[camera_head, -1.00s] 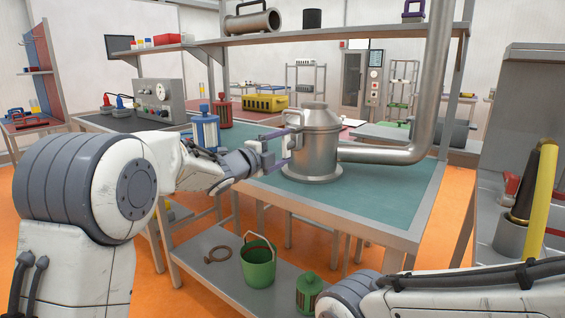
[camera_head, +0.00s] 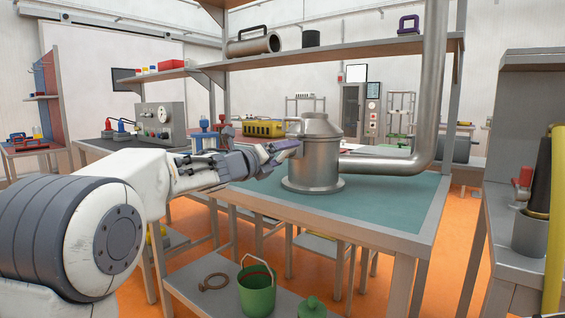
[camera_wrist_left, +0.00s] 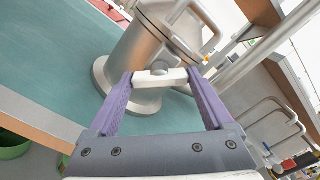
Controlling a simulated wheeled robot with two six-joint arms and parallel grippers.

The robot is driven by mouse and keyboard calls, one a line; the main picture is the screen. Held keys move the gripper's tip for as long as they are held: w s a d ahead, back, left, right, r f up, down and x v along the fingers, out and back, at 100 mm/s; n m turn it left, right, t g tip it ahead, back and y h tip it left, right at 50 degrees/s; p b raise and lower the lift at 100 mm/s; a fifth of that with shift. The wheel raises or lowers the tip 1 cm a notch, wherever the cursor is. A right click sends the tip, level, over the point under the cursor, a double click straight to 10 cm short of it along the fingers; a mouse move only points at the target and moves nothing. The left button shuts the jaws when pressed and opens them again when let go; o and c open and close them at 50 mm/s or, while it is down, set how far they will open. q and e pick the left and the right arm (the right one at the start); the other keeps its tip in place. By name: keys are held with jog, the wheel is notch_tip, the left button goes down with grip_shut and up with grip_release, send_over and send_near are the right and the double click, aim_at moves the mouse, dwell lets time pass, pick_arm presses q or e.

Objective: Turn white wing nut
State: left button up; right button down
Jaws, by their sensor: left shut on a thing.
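A grey metal vessel (camera_head: 316,160) with a lid and a wide base flange stands on the green-topped table. It also shows in the left wrist view (camera_wrist_left: 150,60). The white wing nut (camera_wrist_left: 160,78) is on the side of the vessel. My left gripper (camera_wrist_left: 161,76) has its purple fingers on either end of the wing nut and is shut on it. In the head view my left gripper (camera_head: 289,148) reaches the vessel's left side, and its fingers mostly hide the wing nut there. My right gripper is not in view.
A thick grey pipe (camera_head: 428,100) runs from the vessel's right side upward past the shelf (camera_head: 370,47). A yellow crate (camera_head: 263,129) stands behind the vessel. A green bucket (camera_head: 257,290) sits on the lower shelf. The table's right front is clear.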

pick_arm(q)
jog(key=shift+f+m, duration=0.1)
jog(key=shift+m, duration=0.4)
jog(key=o, duration=1.1)
jog(key=shift+o, duration=0.2)
jog(key=v, duration=1)
jog(key=shift+s+b, duration=0.2)
jog(key=shift+b, duration=0.2)
